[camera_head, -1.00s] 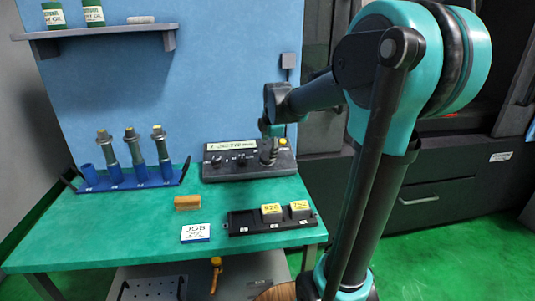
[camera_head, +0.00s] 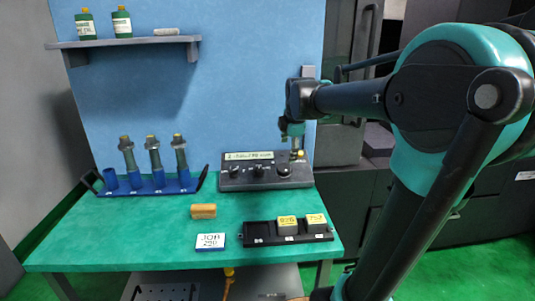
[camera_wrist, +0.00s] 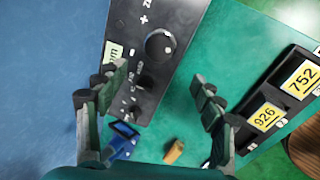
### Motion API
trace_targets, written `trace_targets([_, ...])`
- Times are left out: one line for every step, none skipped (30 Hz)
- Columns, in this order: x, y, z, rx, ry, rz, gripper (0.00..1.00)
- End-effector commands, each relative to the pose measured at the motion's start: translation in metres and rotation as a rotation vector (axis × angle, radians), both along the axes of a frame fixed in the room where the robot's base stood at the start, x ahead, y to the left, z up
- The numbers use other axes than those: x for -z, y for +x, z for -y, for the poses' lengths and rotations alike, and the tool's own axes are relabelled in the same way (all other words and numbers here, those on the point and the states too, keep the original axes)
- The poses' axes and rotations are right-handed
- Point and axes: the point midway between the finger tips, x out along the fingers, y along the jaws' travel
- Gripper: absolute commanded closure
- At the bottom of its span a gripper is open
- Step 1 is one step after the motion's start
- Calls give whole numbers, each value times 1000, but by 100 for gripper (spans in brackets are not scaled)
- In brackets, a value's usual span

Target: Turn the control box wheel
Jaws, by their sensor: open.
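The dark control box (camera_head: 240,181) stands at the back right of the green table, with a lit display strip and several knobs. Its large round wheel (camera_head: 284,171) is near the right end. In the wrist view the wheel (camera_wrist: 160,45) lies beyond my fingertips, with nothing between it and the camera. My gripper (camera_wrist: 158,82) is open and empty, its two fingers wide apart. In the head view my gripper (camera_head: 293,140) hangs just behind the right end of the box, its tips partly hidden. I see no contact with the wheel.
A blue rack (camera_head: 150,187) with several tool holders stands left of the box. In front lie a brown block (camera_head: 203,211), a JOB card (camera_head: 210,241) and a black tray (camera_head: 262,238) with yellow-labelled blocks. A shelf (camera_head: 130,43) with bottles hangs above.

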Motion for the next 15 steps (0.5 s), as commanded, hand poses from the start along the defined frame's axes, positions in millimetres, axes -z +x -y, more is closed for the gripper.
trace_targets([0, 0, 0, 7, 4, 0, 32])
trace_targets([-1, 0, 0, 16, 8, -2, 32])
trace_targets([-1, 0, 0, 41, 19, -3, 32])
trace_targets([-2, 0, -1, 66, 30, -6, 32])
trace_targets([-3, 0, -1, 98, 45, -8, 32])
trace_targets([-5, 0, -1, 152, 69, -12, 32])
trace_targets([-7, -1, -2, 200, 91, -15, 32])
trace_targets([-8, -1, -2, 254, 115, -19, 32])
trace_targets([-11, -1, -3, 332, 148, -23, 32])
trace_targets([-13, -1, -3, 394, 175, -27, 32])
trace_targets([-15, -1, -3, 455, 202, -30, 32])
trace_targets([-18, -2, -4, 538, 237, -35, 32])
trace_targets([-20, -2, -4, 600, 264, -38, 32])
trace_targets([-22, -2, -5, 663, 291, -41, 32])
trace_targets([-25, -3, -5, 746, 326, -45, 32])
